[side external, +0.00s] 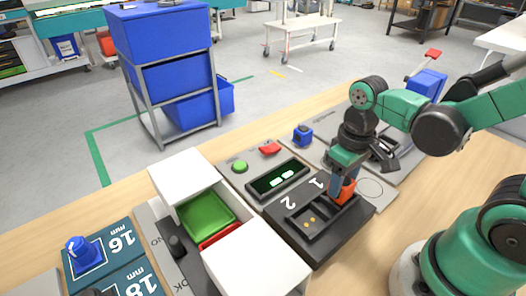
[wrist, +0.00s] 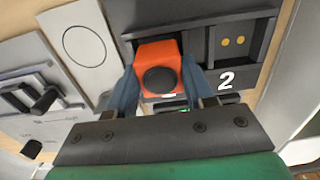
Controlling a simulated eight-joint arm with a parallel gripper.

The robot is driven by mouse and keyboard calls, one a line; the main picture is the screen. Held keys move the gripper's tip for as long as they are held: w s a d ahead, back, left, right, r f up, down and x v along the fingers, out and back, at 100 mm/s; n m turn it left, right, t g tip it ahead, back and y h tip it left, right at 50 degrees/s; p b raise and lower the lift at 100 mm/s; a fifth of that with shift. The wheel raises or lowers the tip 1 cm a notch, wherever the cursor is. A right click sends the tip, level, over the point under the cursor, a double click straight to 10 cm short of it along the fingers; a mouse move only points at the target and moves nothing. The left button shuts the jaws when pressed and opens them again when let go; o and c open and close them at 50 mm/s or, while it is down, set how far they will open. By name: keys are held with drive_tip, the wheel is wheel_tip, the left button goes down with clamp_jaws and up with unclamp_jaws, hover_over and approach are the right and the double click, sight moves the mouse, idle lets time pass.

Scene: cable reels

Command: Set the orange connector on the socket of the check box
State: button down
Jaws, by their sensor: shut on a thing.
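The orange connector (side external: 344,191) is between the fingers of my gripper (side external: 342,178), at the right part of the dark check box (side external: 300,246). In the wrist view the orange connector (wrist: 158,57) has a round black face, and the blue fingers of my gripper (wrist: 160,85) close on its two sides. It covers the recess beside the one marked 2. The recess by the 2 (wrist: 233,41) is bare and shows two yellow contacts. I cannot tell whether the connector touches the socket floor or is held just above it.
A dark display panel (side external: 278,179) lies behind the check box. A white box with a green tray (side external: 207,218) stands to its left. A grey plate with a drawn circle (side external: 371,188) is at the right.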

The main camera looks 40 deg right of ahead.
drive_tip(key=shift+f, duration=0.45)
drive_tip(key=shift+c, duration=1.2)
unclamp_jaws()
drive_tip(key=shift+r, duration=0.1)
wheel_tip(320, 180, up, 8)
drive_tip(key=shift+f, duration=0.1)
